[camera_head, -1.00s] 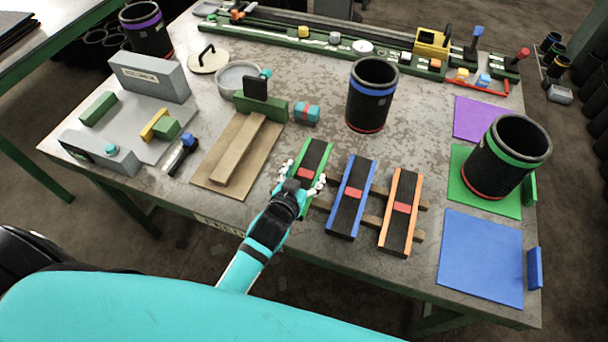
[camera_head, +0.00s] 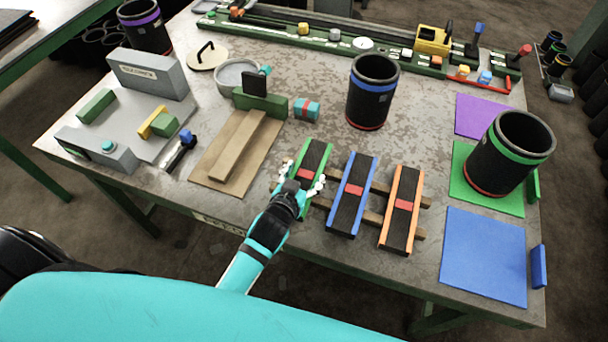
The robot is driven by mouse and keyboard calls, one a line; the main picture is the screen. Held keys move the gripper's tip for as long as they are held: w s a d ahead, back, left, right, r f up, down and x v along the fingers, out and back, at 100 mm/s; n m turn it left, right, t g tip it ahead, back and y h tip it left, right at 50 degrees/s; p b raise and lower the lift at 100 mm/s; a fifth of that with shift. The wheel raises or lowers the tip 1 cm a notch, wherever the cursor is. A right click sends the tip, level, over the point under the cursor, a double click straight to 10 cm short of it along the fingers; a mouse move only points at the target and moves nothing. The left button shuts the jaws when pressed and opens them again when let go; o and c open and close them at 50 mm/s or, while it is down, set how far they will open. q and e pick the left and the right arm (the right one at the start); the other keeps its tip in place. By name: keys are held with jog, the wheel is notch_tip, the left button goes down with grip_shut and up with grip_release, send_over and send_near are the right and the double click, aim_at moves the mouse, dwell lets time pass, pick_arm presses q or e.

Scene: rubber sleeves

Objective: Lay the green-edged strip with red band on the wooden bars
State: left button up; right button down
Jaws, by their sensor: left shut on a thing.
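The green-edged strip (camera_head: 316,155) is black with green edges and a red band (camera_head: 306,173). It lies at the left end of the wooden bars (camera_head: 373,216), beside the other strips. My left gripper (camera_head: 303,181) is shut on the green-edged strip, with its fingers at the strip's two sides near the red band. The gripper hides the strip's near part, so I cannot tell if it rests fully on the bars. My right gripper is not in view.
A blue-edged strip (camera_head: 345,212) and an orange-edged strip (camera_head: 398,232) lie across the bars to the right. A blue-banded black sleeve (camera_head: 371,105) stands behind them. A green-banded sleeve (camera_head: 495,165) stands on a green mat (camera_head: 462,185). A blue mat (camera_head: 483,255) lies front right.

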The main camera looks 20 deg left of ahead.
pick_arm(q)
jog(key=shift+f, duration=0.25)
jog(key=o, duration=1.4)
jog(key=shift+o, duration=0.2)
jog(key=shift+s, duration=0.15)
jog(key=v, duration=1.1)
jog(key=shift+s+a+r, duration=0.1)
jog(key=shift+s+r, duration=0.1)
jog(key=shift+s, duration=0.15)
